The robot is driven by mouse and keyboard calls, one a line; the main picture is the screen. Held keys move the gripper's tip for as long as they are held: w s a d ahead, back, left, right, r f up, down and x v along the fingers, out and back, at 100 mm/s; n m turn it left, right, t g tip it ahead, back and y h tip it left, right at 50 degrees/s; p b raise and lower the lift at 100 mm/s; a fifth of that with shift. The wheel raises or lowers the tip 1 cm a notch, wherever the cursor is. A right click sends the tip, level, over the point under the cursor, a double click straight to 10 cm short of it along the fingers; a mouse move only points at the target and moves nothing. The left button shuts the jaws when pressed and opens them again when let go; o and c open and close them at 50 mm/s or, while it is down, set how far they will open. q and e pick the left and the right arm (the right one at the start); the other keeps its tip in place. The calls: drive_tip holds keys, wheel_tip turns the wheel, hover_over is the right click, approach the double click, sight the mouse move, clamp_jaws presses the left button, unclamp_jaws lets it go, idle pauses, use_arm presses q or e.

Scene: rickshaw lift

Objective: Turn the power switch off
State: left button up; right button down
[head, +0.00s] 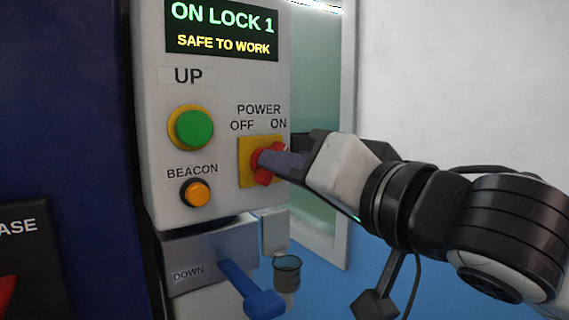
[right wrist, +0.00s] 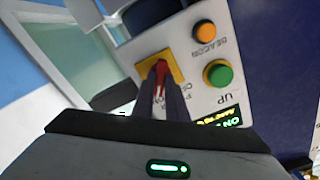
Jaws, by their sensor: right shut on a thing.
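The power switch is a red knob (head: 264,160) on a yellow plate (head: 246,176), low on the right of a grey control box (head: 215,200). "OFF" and "ON" are printed above it. My right gripper (head: 276,161) reaches in from the right and is shut on the red knob, hiding part of it. In the right wrist view the red knob (right wrist: 161,72) sits between the fingers of my right gripper (right wrist: 163,92), in front of the yellow plate (right wrist: 173,62). The knob's exact pointing is hard to tell. My left gripper is not in view.
A display (head: 222,30) reads "ON LOCK 1 SAFE TO WORK". A green UP button (head: 194,128) and an orange BEACON button (head: 197,194) are left of the switch. Below is a blue DOWN lever (head: 250,288). A dark blue post (head: 65,110) stands at left.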

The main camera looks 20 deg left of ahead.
drive_tip(key=shift+n+p, duration=3.8)
drive_tip(key=shift+n, duration=3.6)
drive_tip(key=c, duration=1.8)
unclamp_jaws()
drive_tip(key=shift+o, duration=0.2)
drive_tip(key=b+v, duration=0.1)
drive_tip(key=v, duration=0.9)
drive_tip(key=shift+b, duration=0.35)
